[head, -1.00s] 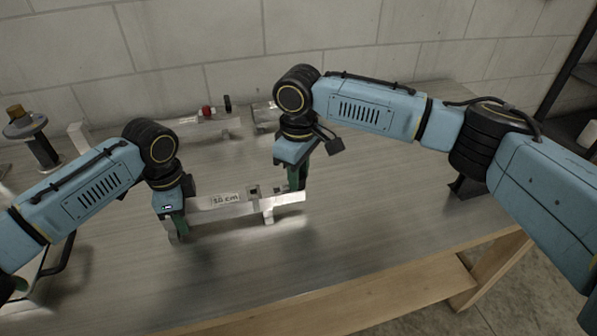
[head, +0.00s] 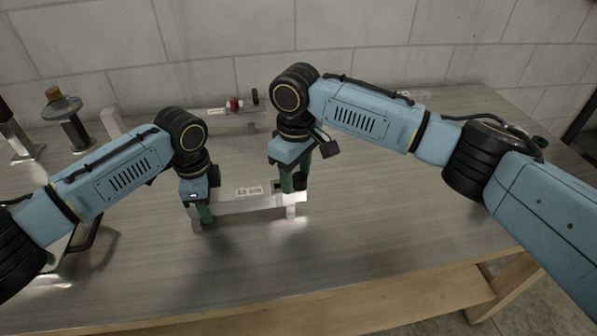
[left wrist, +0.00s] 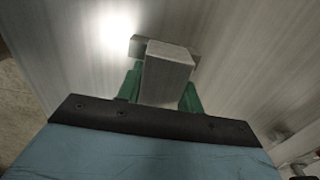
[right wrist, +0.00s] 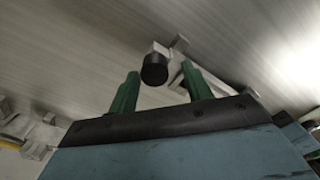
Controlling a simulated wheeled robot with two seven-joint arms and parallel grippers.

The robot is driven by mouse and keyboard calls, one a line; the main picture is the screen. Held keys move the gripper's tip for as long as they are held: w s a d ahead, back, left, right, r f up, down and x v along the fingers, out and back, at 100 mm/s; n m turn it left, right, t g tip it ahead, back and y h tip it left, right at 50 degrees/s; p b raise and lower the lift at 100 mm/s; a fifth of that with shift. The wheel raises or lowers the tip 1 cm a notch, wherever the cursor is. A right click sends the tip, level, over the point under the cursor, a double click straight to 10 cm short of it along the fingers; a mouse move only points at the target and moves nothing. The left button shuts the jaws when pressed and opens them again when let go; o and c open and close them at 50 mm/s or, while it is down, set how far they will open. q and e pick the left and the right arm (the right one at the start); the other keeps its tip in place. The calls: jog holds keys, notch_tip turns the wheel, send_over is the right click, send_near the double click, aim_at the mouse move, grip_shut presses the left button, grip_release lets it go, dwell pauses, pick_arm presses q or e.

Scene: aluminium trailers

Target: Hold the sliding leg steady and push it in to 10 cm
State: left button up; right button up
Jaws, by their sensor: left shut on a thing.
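The aluminium leg assembly (head: 235,205) lies along the bench in the head view, with a small label (head: 248,191) that seems to read 13 cm, though it is blurred. My left gripper (head: 204,214) is shut on its left end; the left wrist view shows the square tube (left wrist: 167,75) between the green fingers. My right gripper (head: 292,184) is at the assembly's right end. The right wrist view shows its fingers apart, with a black round end piece (right wrist: 154,68) in front of the gap. Contact there cannot be told. The right arm partly hides the inner leg.
Behind on the bench (head: 380,220) lies another metal fixture (head: 215,124) with a red knob (head: 234,104). A round-topped post (head: 76,132) stands at the back left. The bench is clear in front and to the right; a block wall (head: 400,45) closes the back.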

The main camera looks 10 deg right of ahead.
jog(key=shift+d, duration=0.1)
notch_tip(320, 180, up, 12)
dwell(0.6)
pick_arm(q)
jog(key=o, duration=1.3)
